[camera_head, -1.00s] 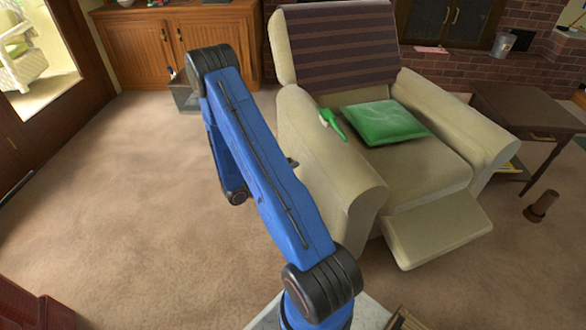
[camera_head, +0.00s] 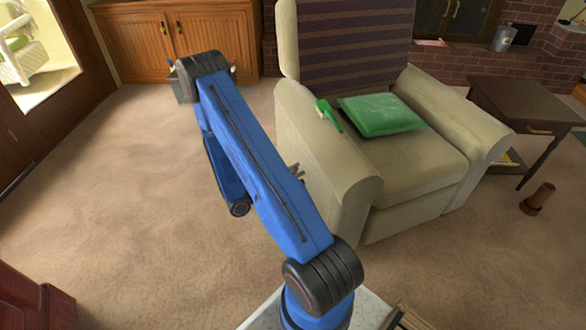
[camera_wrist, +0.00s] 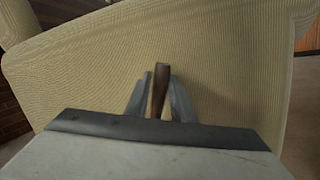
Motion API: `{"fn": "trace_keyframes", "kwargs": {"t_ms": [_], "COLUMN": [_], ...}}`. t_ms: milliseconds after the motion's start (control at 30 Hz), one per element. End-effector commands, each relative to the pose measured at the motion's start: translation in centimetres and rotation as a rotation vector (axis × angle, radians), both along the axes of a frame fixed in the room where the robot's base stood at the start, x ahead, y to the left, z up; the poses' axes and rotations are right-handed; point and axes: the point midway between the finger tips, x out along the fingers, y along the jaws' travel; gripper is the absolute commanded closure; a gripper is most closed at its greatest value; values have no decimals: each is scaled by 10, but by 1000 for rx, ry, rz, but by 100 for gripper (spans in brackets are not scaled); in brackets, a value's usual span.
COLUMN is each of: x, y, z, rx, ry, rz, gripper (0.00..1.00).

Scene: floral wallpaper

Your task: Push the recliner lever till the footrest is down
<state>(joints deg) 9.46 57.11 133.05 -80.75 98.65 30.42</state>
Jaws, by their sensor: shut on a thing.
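The cream recliner (camera_head: 340,185) stands right of my arm in the head view, its striped backrest upright. Its footrest (camera_head: 408,215) is folded down flat against the front below the seat. In the wrist view, the dark brown wooden lever (camera_wrist: 162,75) sticks out from the recliner's ribbed side panel (camera_wrist: 225,75). My gripper (camera_wrist: 160,98) has its two grey fingers on either side of the lever, shut on it. In the head view, only a small part of my gripper shows beside the armrest, and my blue arm hides much of that side.
A green cushion (camera_head: 382,115) lies on the seat and a green object (camera_head: 329,115) on the near armrest. A dark side table (camera_head: 525,105) stands right of the recliner, with a brown cylinder (camera_head: 538,198) on the carpet. Carpet left of my arm is clear.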

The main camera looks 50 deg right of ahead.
Motion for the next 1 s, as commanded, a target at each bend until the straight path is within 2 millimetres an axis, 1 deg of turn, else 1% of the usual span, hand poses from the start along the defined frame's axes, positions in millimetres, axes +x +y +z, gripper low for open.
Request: {"fn": "trace_keyframes", "kwargs": {"t_ms": [33, 233, 667, 700, 733, 1000], "x": [-4, -11, -13, -13, -13, -11], "y": [2, 5, 5, 5, 5, 5], "z": [-2, -5, -6, -6, -6, -5], "rx": [-5, -21, -21, -21, -22, -24], "ry": [-11, -45, -50, -50, -50, -53], "rz": [-4, -9, -10, -10, -9, -7], "gripper": [100, 100, 100, 61, 60, 60]}}
